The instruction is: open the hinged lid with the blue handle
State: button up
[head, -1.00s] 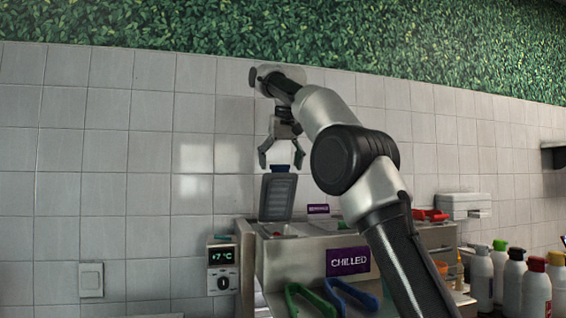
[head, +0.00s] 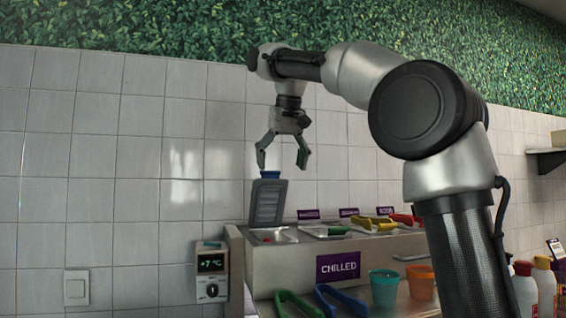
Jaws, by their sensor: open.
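The hinged lid (head: 267,203) is dark grey and stands upright at the back of the leftmost well of the chilled unit. Its blue handle (head: 270,175) shows at the lid's top edge. The fingertips are slightly above the handle in the picture; I cannot tell the gap in depth.
The unit's purple CHILLED sign (head: 338,266) is on its front. A teal cup (head: 384,290) and an orange cup (head: 420,283) stand to the right. A temperature display (head: 211,264) is on the left.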

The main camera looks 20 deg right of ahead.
jog(key=shift+s, duration=0.55)
jog(key=shift+c, duration=0.2)
